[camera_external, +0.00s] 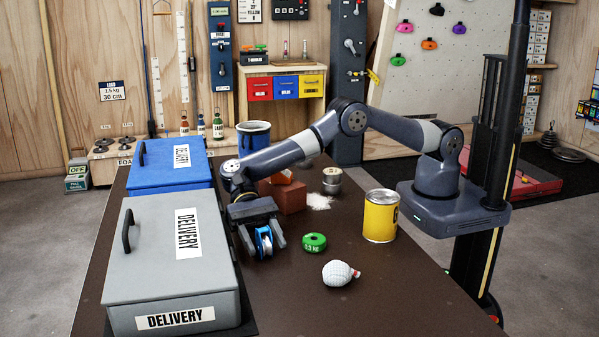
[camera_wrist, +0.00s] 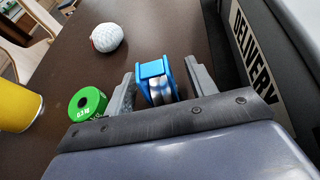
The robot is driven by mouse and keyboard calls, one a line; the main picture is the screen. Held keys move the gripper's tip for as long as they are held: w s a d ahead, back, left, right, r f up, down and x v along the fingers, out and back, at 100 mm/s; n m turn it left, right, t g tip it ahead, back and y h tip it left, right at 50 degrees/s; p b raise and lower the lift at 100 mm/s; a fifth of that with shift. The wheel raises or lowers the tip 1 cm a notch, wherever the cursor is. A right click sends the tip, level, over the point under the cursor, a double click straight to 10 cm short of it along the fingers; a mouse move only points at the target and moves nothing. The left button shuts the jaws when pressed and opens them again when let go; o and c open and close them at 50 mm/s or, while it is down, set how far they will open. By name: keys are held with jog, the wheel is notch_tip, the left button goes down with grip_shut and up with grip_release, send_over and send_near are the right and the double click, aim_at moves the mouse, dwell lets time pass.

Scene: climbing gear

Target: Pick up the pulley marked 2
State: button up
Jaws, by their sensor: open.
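A blue pulley (camera_external: 264,242) with a silver wheel stands on the dark table beside the grey delivery box. It also shows in the wrist view (camera_wrist: 156,84), between the two fingers. I cannot read a number on it in either view. My gripper (camera_external: 262,240) is open, with one finger on each side of the pulley. In the wrist view my gripper (camera_wrist: 160,88) shows a gap between the pulley and the right finger; the left finger is closer to it. The pulley's lower part is partly hidden by the gripper.
A green ring weight (camera_external: 314,242) lies just right of the gripper. A white ball (camera_external: 337,273) and a yellow can (camera_external: 381,216) stand farther right. The grey box (camera_external: 150,290) and blue box (camera_external: 150,180) border the left. A brick (camera_external: 291,198) sits behind.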

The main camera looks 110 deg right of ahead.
jog(key=c, duration=1.1)
jog(key=shift+r, duration=0.2)
